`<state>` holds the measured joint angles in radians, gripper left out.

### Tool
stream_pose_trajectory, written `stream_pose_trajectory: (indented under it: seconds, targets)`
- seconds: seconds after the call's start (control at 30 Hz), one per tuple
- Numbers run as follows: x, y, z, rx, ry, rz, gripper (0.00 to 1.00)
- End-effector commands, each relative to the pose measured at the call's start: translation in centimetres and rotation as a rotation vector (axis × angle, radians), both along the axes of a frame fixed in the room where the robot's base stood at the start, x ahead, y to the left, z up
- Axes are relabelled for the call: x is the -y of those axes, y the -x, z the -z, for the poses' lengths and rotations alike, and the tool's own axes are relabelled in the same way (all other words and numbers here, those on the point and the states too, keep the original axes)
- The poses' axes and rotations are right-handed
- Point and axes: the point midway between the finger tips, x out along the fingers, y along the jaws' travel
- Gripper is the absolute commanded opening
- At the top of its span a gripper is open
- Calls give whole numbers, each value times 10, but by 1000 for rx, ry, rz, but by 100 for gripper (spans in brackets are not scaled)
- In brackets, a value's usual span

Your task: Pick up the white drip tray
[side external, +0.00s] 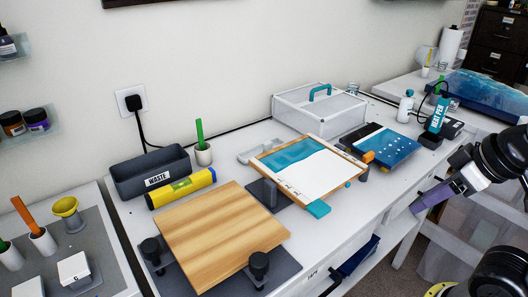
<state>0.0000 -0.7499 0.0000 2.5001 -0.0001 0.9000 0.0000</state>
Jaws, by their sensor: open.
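A pale grey-white, low tray (258,151), which looks like the drip tray, lies on the white bench behind a wood-edged panel. The panel covers part of it, so its full shape is hidden. My gripper (421,206) is at the right, off the front edge of the bench, well apart from the tray. Its purple finger part points down and left; it is open, and nothing shows between its fingers.
The wood-edged blue-and-white panel (315,178) sits raised in front of the tray. A white lidded box (320,110) with a teal handle stands behind. A wooden board (222,235), yellow level (181,188) and grey WASTE bin (150,172) are left; a blue panel (384,148) is right.

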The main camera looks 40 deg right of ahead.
Motion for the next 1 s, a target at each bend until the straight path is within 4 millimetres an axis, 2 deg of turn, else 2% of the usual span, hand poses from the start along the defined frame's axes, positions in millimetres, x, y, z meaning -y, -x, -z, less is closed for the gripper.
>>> stream_pose_trajectory:
  seconds: [0.4, 0.5, 0.73, 0.9, 1.0]
  targets:
    - [0, 0, 0, 0, 0, 0, 50]
    - [0, 0, 0, 0, 0, 0, 59]
    - [0, 0, 0, 0, -3, 5, 59]
    - [0, 2, 0, -9, -60, 113, 59]
    - [0, -4, -17, 20, -128, 232, 59]
